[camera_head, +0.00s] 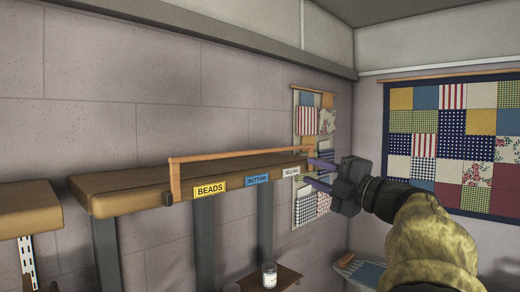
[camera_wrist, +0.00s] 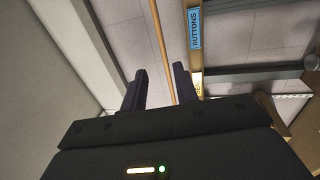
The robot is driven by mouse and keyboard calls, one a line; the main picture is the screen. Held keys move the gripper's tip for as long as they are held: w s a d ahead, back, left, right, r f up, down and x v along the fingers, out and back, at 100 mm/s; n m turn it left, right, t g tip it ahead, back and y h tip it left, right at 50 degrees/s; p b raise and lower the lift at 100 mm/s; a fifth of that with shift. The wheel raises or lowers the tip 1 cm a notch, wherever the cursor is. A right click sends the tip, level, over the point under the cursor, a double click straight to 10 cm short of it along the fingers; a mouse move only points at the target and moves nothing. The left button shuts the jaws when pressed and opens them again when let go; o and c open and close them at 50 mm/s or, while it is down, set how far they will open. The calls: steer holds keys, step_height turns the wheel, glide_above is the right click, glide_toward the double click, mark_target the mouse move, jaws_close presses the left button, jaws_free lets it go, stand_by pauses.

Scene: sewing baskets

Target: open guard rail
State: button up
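The guard rail (camera_head: 240,155) is a thin orange-brown wooden bar along the front of a brown wall shelf (camera_head: 130,197), with an upright end piece at its left. It also shows in the wrist view (camera_wrist: 158,45) as a thin bar running down towards the space between my fingers. My gripper (camera_head: 308,171) is at the right end of the shelf, close to the rail's right end. Its two dark purple fingers are apart, and they also show in the wrist view (camera_wrist: 160,70). I cannot tell whether the fingers touch the rail.
Below the rail are a yellow BEADS label (camera_head: 210,189), a blue BUTTONS label (camera_head: 257,180) and a pale label (camera_head: 291,171). A small jar (camera_head: 269,275) stands on a lower shelf. A patchwork hanging (camera_head: 305,200) is on the wall behind my gripper.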

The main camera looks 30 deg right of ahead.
mark_target(261, 153)
steer(key=shift+w, duration=0.1)
steer(key=p+x, duration=0.8)
steer(key=x, duration=0.9)
steer(key=shift+w+a, duration=0.1)
steer(key=shift+w, duration=0.1)
steer(key=shift+f, duration=0.1)
jaws_close()
